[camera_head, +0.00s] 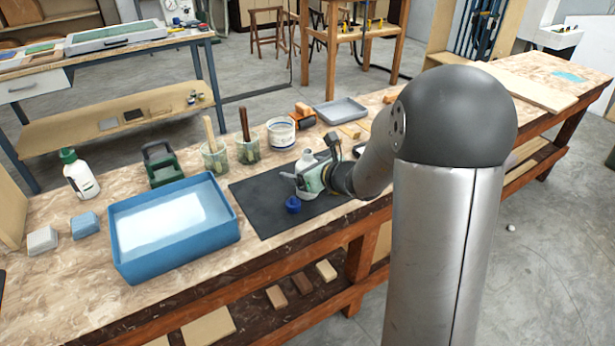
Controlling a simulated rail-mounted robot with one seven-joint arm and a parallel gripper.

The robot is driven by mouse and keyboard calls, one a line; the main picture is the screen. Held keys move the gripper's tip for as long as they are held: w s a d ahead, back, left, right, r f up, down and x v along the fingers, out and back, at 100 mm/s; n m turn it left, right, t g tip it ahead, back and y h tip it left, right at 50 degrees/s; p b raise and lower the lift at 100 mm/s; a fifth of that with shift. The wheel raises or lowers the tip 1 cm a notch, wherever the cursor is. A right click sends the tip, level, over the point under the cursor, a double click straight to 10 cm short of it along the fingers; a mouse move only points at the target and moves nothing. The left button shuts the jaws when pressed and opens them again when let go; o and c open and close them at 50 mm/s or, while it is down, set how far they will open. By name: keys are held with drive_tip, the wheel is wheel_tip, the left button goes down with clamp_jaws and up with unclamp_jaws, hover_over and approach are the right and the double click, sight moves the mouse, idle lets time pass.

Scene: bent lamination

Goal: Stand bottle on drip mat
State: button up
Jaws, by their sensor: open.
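The black drip mat (258,205) lies flat on the workbench, right of the blue tray. A small blue cap-like piece (293,204) is on the mat just in front. Another white bottle with a green cap (80,174) stands at the left.
A blue tray (127,254) with pale liquid is left of the mat. Behind the mat stand two brush jars (215,157) (248,151), a white tub (281,133) and a grey tray (340,112). The mat's left part is clear.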

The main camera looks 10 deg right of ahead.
drive_tip(key=c, duration=1.3)
